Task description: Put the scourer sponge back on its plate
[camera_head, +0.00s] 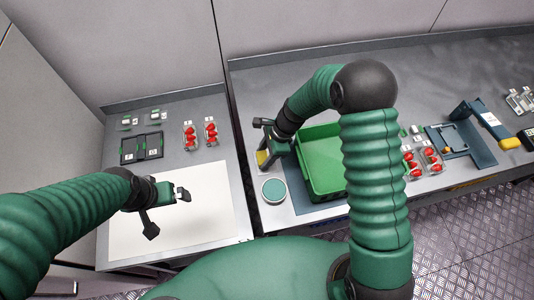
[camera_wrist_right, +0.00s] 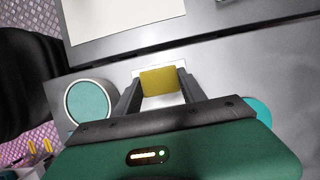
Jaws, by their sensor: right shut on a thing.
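The yellow scourer sponge (camera_wrist_right: 163,80) is between the fingers of my right gripper (camera_wrist_right: 158,86) in the right wrist view, and the gripper is shut on it. A white plate (camera_wrist_right: 158,103) shows just behind and around the sponge; I cannot tell whether the sponge touches it. In the head view the sponge (camera_head: 262,158) is a small yellow patch below my right gripper (camera_head: 266,150), left of the green crate. My left gripper (camera_head: 168,212) is open and empty above the white mat.
A round teal-topped dish (camera_head: 273,190) stands close to the right gripper, and the green crate (camera_head: 318,133) is just right of it. Berry punnets (camera_head: 189,136) and a black tray (camera_head: 142,148) lie on the left table. The white mat (camera_head: 205,218) is clear.

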